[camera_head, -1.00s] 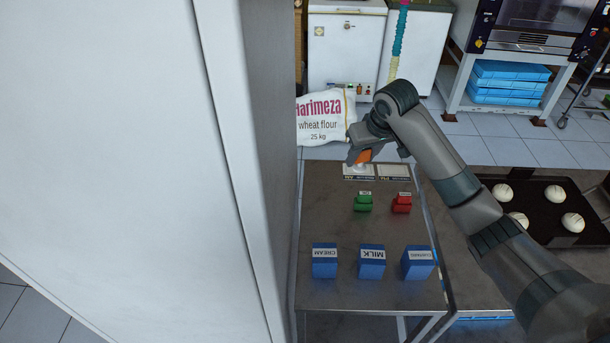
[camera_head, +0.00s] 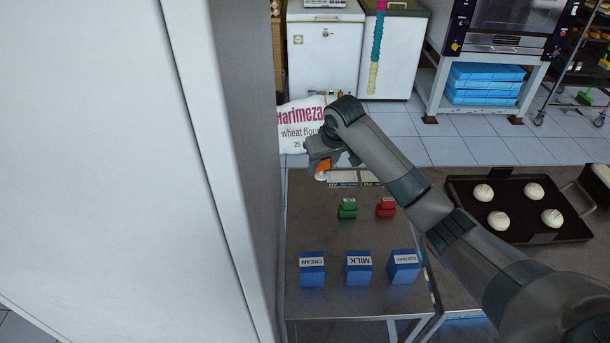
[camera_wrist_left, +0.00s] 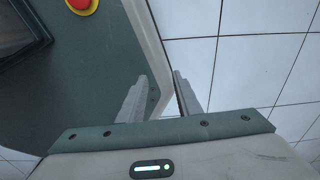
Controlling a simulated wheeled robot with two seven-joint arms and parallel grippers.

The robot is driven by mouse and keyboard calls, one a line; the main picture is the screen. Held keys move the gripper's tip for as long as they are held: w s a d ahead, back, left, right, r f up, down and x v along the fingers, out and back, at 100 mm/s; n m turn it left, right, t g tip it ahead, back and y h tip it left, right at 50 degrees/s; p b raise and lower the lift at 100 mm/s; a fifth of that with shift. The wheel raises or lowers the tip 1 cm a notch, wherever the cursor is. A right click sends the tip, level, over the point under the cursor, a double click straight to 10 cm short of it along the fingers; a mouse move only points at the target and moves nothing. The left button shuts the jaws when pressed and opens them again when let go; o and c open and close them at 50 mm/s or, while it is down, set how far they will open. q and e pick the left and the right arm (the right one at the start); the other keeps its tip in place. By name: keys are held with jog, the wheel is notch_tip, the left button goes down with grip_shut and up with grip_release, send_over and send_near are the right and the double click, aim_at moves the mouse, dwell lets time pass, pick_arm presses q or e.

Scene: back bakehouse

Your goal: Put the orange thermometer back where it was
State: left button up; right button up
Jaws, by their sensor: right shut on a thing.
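My right gripper (camera_head: 324,160) is shut on the orange thermometer (camera_head: 322,167), at the far left end of the steel table (camera_head: 330,236). The gripper hides much of the thermometer; its orange part shows below the fingers, with a white part under it. I cannot tell whether it touches the table. Labelled cards (camera_head: 343,184) lie on the table just right of it. My left gripper (camera_wrist_left: 160,84) shows only in the left wrist view, its two fingers apart with nothing between them, above a tiled floor.
A green timer-like item (camera_head: 347,209) and a red one (camera_head: 386,208) stand mid-table. Blue cartons marked cream (camera_head: 312,270), milk (camera_head: 358,270) and custard (camera_head: 404,268) stand in front. A tall white panel (camera_head: 90,150) closes the left side. A flour sack (camera_head: 300,125) stands behind.

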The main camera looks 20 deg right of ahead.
jog(key=w+a+f, duration=0.1)
jog(key=w, duration=0.1)
jog(key=w+a+f, duration=0.1)
jog(key=a+f, duration=0.1)
jog(key=shift+w+a+p, duration=0.2)
jog(key=shift+w+p, duration=0.15)
jog(key=shift+p, duration=0.05)
jog(key=shift+w+a+f, duration=0.1)
jog(key=shift+w+f, duration=0.05)
jog(key=shift+w, duration=0.05)
pick_arm(q)
jog(key=shift+w+r, duration=0.55)
jog(key=shift+r, duration=0.1)
jog(key=shift+s+d, duration=0.1)
pick_arm(e)
jog(key=shift+f, duration=0.15)
notch_tip(320, 180, down, 3)
jog(key=shift+s+r+p, duration=0.1)
jog(key=shift+r+p, duration=0.1)
jog(key=shift+p, duration=0.4)
pick_arm(q)
jog(key=shift+s+r, duration=0.1)
jog(key=shift+r, duration=0.5)
pick_arm(e)
jog(key=shift+f, duration=0.55)
jog(key=shift+f, duration=0.15)
jog(key=o, duration=0.9)
